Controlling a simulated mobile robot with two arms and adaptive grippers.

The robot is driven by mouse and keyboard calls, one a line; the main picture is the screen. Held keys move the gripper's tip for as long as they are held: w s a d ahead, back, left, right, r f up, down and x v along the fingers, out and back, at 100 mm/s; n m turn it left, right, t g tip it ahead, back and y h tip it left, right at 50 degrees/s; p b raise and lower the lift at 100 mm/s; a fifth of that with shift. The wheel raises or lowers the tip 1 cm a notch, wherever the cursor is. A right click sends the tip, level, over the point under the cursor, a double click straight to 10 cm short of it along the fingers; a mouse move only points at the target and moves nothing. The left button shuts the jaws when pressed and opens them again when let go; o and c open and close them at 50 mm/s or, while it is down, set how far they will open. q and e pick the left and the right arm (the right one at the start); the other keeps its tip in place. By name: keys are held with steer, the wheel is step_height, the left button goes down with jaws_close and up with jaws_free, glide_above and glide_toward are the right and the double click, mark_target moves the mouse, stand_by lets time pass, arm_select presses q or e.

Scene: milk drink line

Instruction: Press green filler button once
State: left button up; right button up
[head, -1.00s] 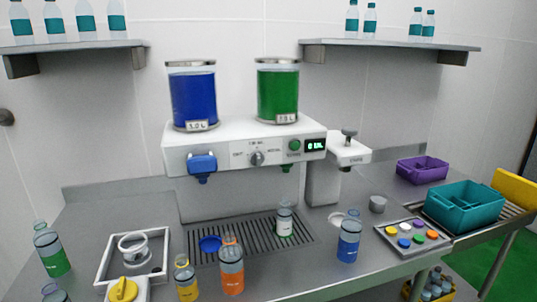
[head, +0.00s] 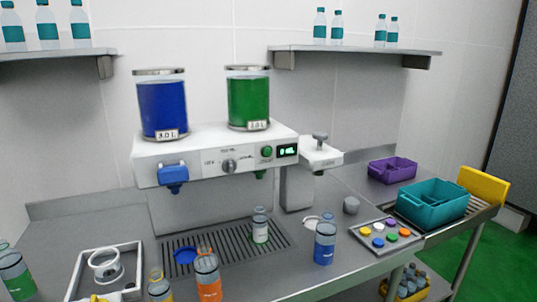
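The white filler machine (head: 205,160) stands at the back of the counter. A green nozzle (head: 260,174) shows under the panel. Neither of my grippers is in view.
A blue bottle (head: 325,243), an orange bottle (head: 207,276) and a yellow bottle (head: 159,287) stand along the front. A tray of coloured caps (head: 372,246), a teal crate (head: 432,205) and a purple crate (head: 392,170) are at right. A capping press (head: 320,150) adjoins the filler.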

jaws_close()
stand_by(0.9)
